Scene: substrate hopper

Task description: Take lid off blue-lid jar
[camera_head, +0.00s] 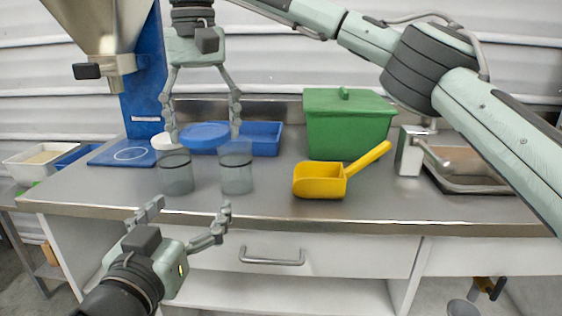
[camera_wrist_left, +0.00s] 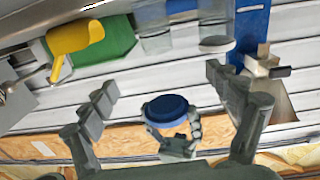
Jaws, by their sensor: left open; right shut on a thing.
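My right gripper (camera_head: 205,130), reaching down from the top, is shut on the blue lid (camera_head: 204,137). It holds the lid above the counter, apart from the jars, and the lid also shows in the left wrist view (camera_wrist_left: 168,109). The right clear jar (camera_head: 237,172) stands upright with no lid visible on it. The left clear jar (camera_head: 175,174) stands beside it, with a white lid (camera_head: 163,141) at its top, partly behind a right finger. My left gripper (camera_head: 188,210) is open and empty, in front of the counter edge, below the jars.
A yellow scoop (camera_head: 318,182) lies right of the jars, before a green bin (camera_head: 348,125). Behind the jars is a blue tray (camera_head: 262,138); left is a blue scale plate (camera_head: 122,153) under the hopper (camera_head: 100,25). The front counter is clear.

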